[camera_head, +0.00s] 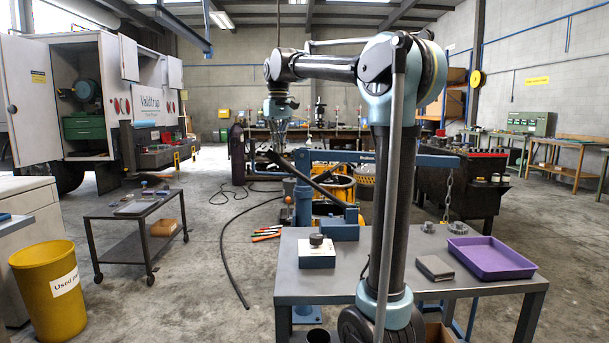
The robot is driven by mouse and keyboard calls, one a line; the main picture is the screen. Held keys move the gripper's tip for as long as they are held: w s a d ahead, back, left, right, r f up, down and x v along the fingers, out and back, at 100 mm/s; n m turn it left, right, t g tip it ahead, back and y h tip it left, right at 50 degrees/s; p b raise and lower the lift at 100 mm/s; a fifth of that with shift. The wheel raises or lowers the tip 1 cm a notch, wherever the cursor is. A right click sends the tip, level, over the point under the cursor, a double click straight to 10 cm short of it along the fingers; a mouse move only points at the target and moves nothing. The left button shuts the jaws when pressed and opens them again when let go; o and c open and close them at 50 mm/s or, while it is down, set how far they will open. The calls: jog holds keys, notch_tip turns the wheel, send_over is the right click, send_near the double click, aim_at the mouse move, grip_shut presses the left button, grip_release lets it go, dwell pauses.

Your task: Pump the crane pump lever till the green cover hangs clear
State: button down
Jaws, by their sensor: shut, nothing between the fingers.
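My gripper (279,147) is shut and empty, pointing down in the middle left of the view. The dark pump lever (318,186) slants from upper left, just below my fingertips, down to the blue crane (303,203). I cannot tell if fingertips and lever touch. The crane's blue boom (436,160) runs to the right behind my arm. A chain (448,190) hangs from its right end, its lower end near the table's far edge. I cannot make out a green cover; my arm hides part of the space under the boom.
A wheeled cart (130,210) and yellow bin (48,290) stand left. A dark hose (226,255) lies on the floor.

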jog(key=a+f, duration=0.3)
jog(key=f, duration=0.6)
jog(key=a+f, duration=0.4)
jog(key=f, duration=0.5)
jog(key=shift+f, duration=0.3)
jog(key=shift+w+r, duration=0.1)
jog(key=d+r, duration=0.2)
jog(key=r, duration=0.4)
jog(key=d+r, duration=0.2)
jog(key=r, duration=0.4)
jog(key=d+r, duration=0.3)
jog(key=r, duration=0.3)
jog(key=shift+r, duration=0.2)
